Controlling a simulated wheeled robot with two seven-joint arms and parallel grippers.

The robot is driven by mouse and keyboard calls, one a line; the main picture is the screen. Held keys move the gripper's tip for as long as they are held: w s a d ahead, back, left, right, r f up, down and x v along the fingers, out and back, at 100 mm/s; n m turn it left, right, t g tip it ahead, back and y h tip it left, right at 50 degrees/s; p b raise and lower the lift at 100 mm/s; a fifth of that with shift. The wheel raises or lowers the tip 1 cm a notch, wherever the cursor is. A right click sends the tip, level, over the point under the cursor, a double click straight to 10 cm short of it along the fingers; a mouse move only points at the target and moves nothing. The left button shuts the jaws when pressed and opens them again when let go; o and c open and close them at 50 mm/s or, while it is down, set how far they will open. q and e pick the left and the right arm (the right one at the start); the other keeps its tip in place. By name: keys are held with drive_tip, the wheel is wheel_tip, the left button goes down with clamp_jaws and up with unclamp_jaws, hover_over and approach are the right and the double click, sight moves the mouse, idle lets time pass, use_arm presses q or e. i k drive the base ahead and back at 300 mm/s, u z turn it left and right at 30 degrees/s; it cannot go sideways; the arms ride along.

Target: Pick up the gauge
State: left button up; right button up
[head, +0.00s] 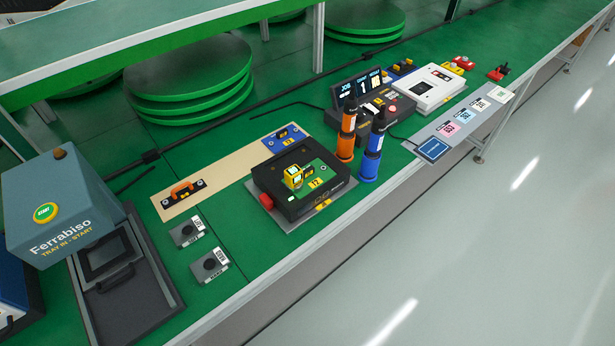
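A dark bar with an orange handle and a pale round spot at each end, which looks like the gauge (183,190), lies at the left end of the tan strip (226,172) on the green bench. No label on it is readable, so I cannot be sure of its name. Neither of my grippers is in the head view, and nothing touches the bar.
A black fixture (262,182) holds a green plate with a yellow part. Orange (346,140) and blue (373,150) upright tools stand right of it. Two grey blocks (187,232) (209,265) sit nearer. A Ferrabiso box (55,205) is at left.

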sight(293, 175)
drive_tip(key=z, duration=0.7)
drive_tip(key=k, duration=0.75)
drive_tip(key=z, duration=0.65)
drive_tip(key=k, duration=1.05)
drive_tip(key=u, duration=0.4)
